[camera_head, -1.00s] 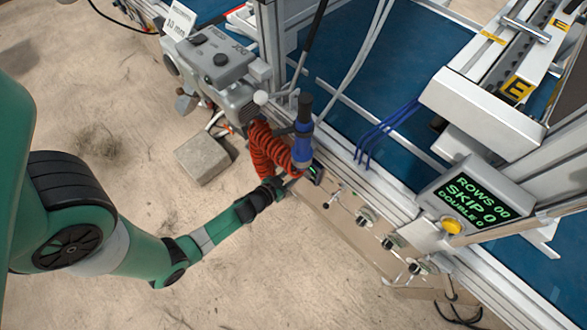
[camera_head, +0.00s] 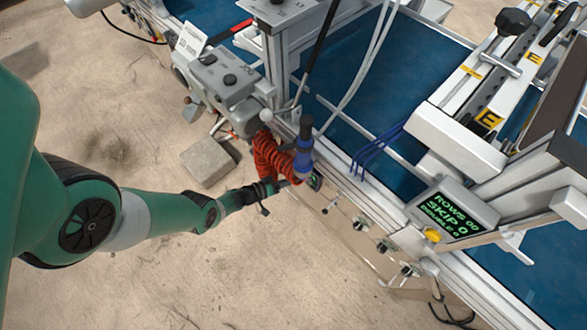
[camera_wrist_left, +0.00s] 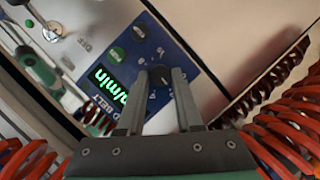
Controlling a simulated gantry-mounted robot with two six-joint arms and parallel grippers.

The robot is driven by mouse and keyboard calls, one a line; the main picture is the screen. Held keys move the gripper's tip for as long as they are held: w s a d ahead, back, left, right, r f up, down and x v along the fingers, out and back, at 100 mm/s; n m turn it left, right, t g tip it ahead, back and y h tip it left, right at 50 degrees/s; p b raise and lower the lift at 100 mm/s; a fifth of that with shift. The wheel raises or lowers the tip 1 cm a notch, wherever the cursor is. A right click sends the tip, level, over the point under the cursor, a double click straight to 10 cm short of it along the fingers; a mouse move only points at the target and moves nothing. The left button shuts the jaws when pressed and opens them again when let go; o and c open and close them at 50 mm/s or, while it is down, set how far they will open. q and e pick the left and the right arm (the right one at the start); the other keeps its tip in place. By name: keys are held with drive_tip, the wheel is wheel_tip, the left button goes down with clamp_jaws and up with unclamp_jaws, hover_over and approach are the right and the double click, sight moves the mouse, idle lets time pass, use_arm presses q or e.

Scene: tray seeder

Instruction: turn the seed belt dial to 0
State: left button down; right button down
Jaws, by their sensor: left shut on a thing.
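The seed belt dial (camera_wrist_left: 160,73) is a small black knob on a blue panel (camera_wrist_left: 135,55) in the left wrist view. My left gripper (camera_wrist_left: 160,82) is shut on the dial, one finger on each side of it. The panel's green display (camera_wrist_left: 111,88) shows "m/min"; its number is not readable, partly behind a finger. In the head view my left gripper (camera_head: 284,184) reaches the small panel (camera_head: 315,181) on the machine's front rail; the dial itself is hidden there. My right gripper is not in view.
Red coiled hoses (camera_head: 270,160) and a blue-black cylinder (camera_head: 304,145) stand close by the gripper. Several small valves (camera_head: 383,246) line the rail to the right. A display box (camera_head: 453,213) reads ROWS 00, SKIP 0, DOUBLE 0. A stone block (camera_head: 208,160) lies on the floor.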

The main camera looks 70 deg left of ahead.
use_arm(q)
drive_tip(key=shift+a+f+n+t+h+b, duration=0.25)
drive_tip(key=shift+n+t+b, duration=0.4)
drive_tip(key=shift+n+b, duration=0.65)
drive_tip(key=shift+d+f+n+t+h+b, duration=0.15)
drive_tip(key=shift+n+t+h+b, duration=0.35)
drive_tip(key=shift+n+b, duration=0.85)
drive_tip(key=shift+f+n+t+h+b, duration=0.15)
drive_tip(key=shift+n+t+b, duration=0.6)
drive_tip(key=shift+n+b, duration=0.55)
drive_tip(key=shift+r+n, duration=0.15)
drive_tip(key=shift+n, duration=0.1)
drive_tip(key=c, duration=0.6)
unclamp_jaws()
drive_tip(key=shift+o, duration=0.2)
drive_tip(key=shift+s, duration=0.1)
